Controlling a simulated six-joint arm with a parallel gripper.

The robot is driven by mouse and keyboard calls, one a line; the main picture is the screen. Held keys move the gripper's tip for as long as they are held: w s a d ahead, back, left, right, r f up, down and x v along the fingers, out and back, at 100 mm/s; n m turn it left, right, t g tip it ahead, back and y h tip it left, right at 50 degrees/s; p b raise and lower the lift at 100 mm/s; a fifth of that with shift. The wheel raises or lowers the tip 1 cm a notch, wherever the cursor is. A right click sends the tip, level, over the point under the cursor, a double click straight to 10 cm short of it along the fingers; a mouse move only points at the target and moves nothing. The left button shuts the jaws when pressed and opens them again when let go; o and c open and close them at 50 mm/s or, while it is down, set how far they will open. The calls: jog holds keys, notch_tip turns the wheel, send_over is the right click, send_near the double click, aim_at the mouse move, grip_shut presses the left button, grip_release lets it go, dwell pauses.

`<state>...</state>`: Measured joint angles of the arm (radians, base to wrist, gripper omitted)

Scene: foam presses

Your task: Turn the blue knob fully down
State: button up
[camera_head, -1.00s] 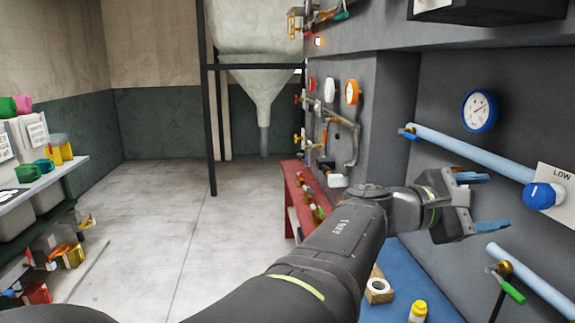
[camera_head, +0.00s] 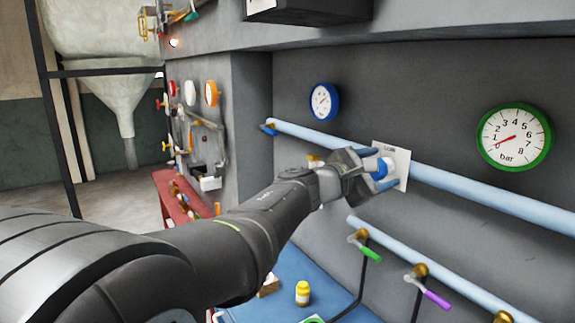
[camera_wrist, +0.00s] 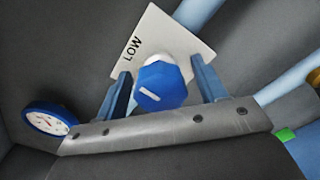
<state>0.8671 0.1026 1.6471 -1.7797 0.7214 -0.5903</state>
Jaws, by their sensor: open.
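The blue knob (camera_wrist: 161,87) sits on a white plate marked LOW (camera_wrist: 150,45) in the wrist view. It has a white line on its face. In the head view the knob (camera_head: 384,167) is partly hidden by my gripper, and its plate (camera_head: 402,160) sits on the upper light-blue pipe. My gripper (camera_head: 384,178) is open at the knob. In the wrist view its blue fingers (camera_wrist: 164,88) stand on either side of the knob, with visible gaps. Whether either finger touches the knob is hard to tell.
A blue-rimmed gauge (camera_head: 323,102) and a green-rimmed bar gauge (camera_head: 514,137) are on the grey wall. A lower pipe (camera_head: 400,250) carries a green-handled valve (camera_head: 365,249) and a purple-handled valve (camera_head: 432,296). A yellow bottle (camera_head: 303,293) stands on the blue surface (camera_head: 290,262) below.

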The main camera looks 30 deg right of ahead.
jog(key=c, duration=1)
jog(key=shift+n, duration=0.7)
jog(key=o, duration=1)
jog(key=a, duration=1.7)
jog(key=shift+a, duration=0.2)
jog(key=d, duration=1.7)
jog(key=shift+d, duration=0.2)
